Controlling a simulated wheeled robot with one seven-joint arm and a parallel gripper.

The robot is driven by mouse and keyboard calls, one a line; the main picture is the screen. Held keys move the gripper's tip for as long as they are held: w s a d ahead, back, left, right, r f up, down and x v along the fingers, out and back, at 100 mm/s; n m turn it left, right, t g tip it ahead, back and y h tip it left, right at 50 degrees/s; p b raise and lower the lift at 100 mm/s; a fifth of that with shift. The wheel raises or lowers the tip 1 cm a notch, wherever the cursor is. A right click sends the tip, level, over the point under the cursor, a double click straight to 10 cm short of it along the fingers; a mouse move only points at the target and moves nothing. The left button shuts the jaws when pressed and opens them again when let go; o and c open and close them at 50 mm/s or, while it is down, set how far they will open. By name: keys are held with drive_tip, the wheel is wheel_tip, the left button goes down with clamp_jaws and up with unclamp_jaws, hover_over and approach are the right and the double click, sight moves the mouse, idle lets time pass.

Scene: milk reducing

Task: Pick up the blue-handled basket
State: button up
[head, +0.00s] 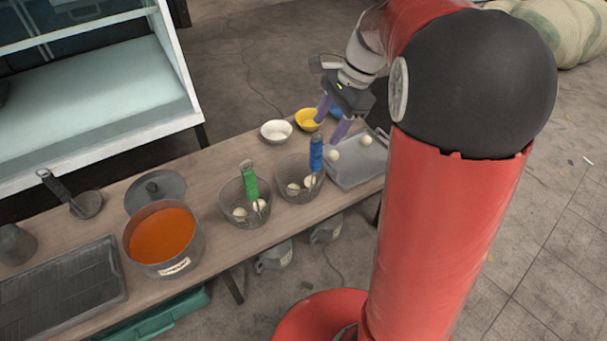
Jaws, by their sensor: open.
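The blue-handled basket (290,184) stands on the wooden table, with its blue handle (316,152) sticking up at its right side. Pale round balls lie in it. My gripper (332,121) is above the far right part of the table, behind and above the blue handle in the picture. Its two purple fingers are apart and nothing shows between them. Whether a finger is close to the handle in depth, I cannot tell.
A green-handled basket (238,196) with pale balls stands just left. A grey tray (356,176) with two balls lies right. White (276,131) and yellow (308,120) bowls stand behind. A pot of orange liquid (144,263) and dark rack (62,293) occupy the left.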

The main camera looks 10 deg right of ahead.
sight(316, 148)
drive_tip(key=shift+m, duration=0.9)
drive_tip(key=x, duration=0.3)
drive_tip(key=w+b+x, duration=0.1)
drive_tip(key=x, duration=0.2)
drive_tip(key=w+d+x, duration=0.1)
drive_tip(key=x, duration=0.2)
drive_tip(key=shift+f, duration=0.35)
drive_tip(key=c, duration=1.1)
drive_tip(key=shift+r, duration=0.1)
